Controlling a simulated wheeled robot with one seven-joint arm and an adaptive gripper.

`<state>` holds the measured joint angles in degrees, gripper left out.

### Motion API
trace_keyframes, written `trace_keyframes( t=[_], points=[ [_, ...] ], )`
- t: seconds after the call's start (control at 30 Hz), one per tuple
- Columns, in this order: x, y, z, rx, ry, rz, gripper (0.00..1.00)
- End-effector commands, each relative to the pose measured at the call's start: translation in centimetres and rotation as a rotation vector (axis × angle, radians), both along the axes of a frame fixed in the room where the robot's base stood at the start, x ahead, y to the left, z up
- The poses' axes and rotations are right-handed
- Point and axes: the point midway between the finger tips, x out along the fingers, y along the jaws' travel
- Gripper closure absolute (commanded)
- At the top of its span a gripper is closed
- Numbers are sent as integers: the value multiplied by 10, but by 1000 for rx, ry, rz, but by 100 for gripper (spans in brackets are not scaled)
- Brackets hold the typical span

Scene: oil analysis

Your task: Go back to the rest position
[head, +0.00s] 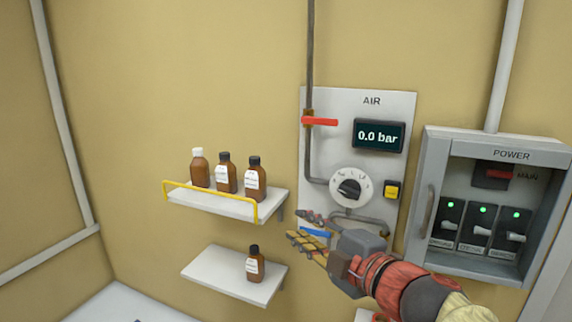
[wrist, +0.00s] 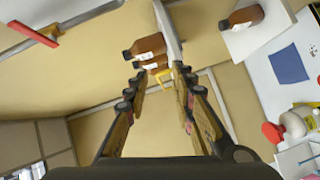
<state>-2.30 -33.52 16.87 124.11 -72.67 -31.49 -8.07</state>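My gripper (head: 308,232) is in front of the lower part of the AIR panel (head: 403,108), to the right of the shelves. In the wrist view my gripper (wrist: 160,90) has its two fingers apart, with nothing between them. Part of the panel's lower pipe and a blue handle (head: 316,232) are close to or behind the fingers. Whether the fingers touch them cannot be told.
An upper shelf (head: 215,203) with a yellow rail holds three brown bottles (head: 227,176). A lower shelf (head: 215,275) holds one brown bottle (head: 255,265). A POWER box (head: 440,150) stands open right of the panel. The left wall is bare.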

Motion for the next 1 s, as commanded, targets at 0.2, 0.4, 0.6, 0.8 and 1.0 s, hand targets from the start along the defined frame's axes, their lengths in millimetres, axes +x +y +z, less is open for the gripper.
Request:
trace_keyframes(
  t=[0.2, 0.4, 0.6, 0.8, 1.0],
  points=[
    [18, -52, -19, 92, 101, -230, 75],
    [11, -128, -76, 257, 284, -565, 75],
    [-49, -189, -190, 467, 574, -922, 75],
    [-130, -194, -304, 643, 877, -1149, 75],
    [-194, -169, -387, 771, 1115, -1241, 75]
  ],
)
